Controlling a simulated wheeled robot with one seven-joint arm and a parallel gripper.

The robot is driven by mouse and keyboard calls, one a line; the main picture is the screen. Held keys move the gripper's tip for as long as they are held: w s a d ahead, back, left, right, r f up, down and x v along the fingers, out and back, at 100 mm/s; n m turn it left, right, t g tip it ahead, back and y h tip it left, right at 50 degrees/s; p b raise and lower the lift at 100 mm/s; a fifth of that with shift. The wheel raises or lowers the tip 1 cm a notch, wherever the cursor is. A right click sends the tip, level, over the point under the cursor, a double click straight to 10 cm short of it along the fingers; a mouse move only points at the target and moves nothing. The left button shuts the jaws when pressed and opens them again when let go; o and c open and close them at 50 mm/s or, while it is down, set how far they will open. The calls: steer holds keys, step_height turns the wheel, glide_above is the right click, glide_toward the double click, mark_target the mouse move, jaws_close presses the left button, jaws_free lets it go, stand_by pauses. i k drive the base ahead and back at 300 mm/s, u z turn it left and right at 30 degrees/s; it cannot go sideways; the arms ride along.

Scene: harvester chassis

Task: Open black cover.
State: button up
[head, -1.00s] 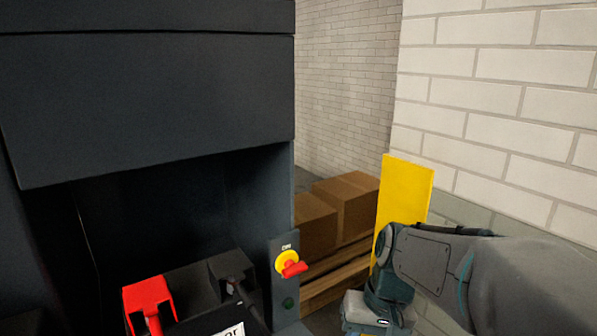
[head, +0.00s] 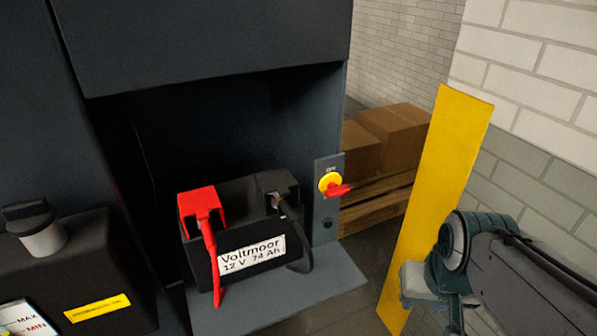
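The black cover (head: 277,183) sits on the right terminal of the battery (head: 240,241), at the top right of its case. It looks closed, with a black cable (head: 294,226) running down from it. A red cover (head: 202,207) sits on the left terminal with a red cable below it. My arm comes in from the right, well to the right of the battery. My gripper's fingers do not show; the arm runs out at the bottom edge.
The battery stands on a shelf (head: 345,275) in a dark chassis bay. A red and yellow switch (head: 331,184) is on the panel right of the battery. A yellow post (head: 440,180) stands behind my arm. A black tank (head: 85,265) is at left, boxes (head: 392,135) behind.

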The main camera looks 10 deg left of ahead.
mark_target(280, 180)
steer(key=z, duration=0.8)
steer(key=k, duration=0.6)
steer(key=u, duration=0.8)
